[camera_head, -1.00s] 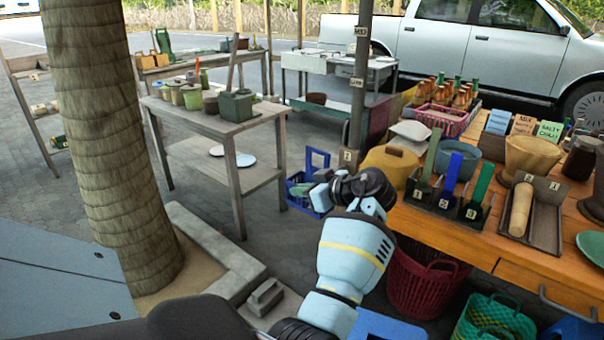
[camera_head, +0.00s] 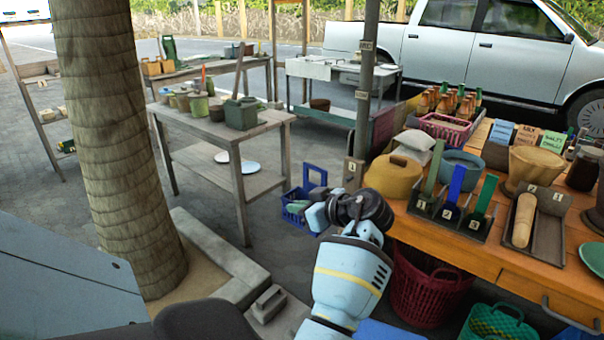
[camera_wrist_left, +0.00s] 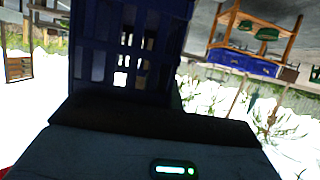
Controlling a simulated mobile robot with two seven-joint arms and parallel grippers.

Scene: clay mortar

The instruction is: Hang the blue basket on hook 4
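The blue basket (camera_head: 297,212) is an open lattice crate with a tall loop handle, left of the grey post (camera_head: 362,110). Small green and pale items show in it. My left gripper (camera_head: 322,214) is at the basket's right side, and its fingertips are hidden. In the left wrist view the dark blue lattice of the basket (camera_wrist_left: 125,50) fills the space right before the gripper, as if held. The post carries small pale tags, the lowest (camera_head: 352,172) seeming to read 1. The others are too small to read, and I cannot tell which marks hook 4.
An orange table (camera_head: 445,235) with a tan lidded pot (camera_head: 392,176), scoops and bottles stands right of the post. A red basket (camera_head: 430,290) and green basket (camera_head: 497,322) are below it. A wooden table (camera_head: 215,130) and tree trunk (camera_head: 115,150) stand left.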

